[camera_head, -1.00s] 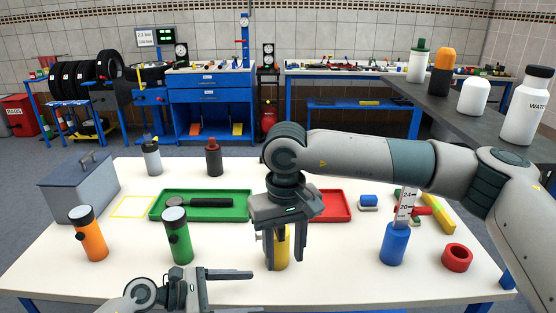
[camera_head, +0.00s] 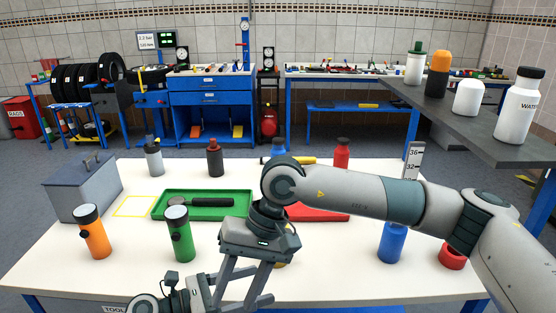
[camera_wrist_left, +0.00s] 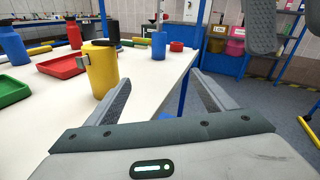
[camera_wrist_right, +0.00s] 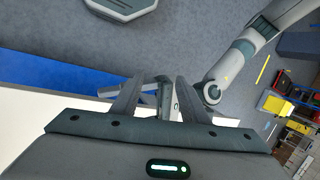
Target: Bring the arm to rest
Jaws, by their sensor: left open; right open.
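My right gripper (camera_head: 240,296) hangs over the near edge of the white table, tilted with its fingers pointing down and to the left. It is open, with nothing between its fingers in the right wrist view (camera_wrist_right: 155,82). My left gripper (camera_head: 258,288) lies low at the near edge, its fingers pointing right; the two grippers overlap in the head view. It is open and empty in the left wrist view (camera_wrist_left: 165,82). My left arm (camera_wrist_right: 240,60) also shows close beyond the right fingers. The yellow cylinder (camera_wrist_left: 102,68) stands beyond the left fingers; the right gripper mostly hides it in the head view.
The white table (camera_head: 330,270) holds a green flashlight (camera_head: 179,235), an orange flashlight (camera_head: 93,232), a blue bottle (camera_head: 391,243), a red ring (camera_head: 452,257), a green tray (camera_head: 160,211) and a grey toolbox (camera_head: 80,190). A dark shelf (camera_head: 455,120) with bottles is at right.

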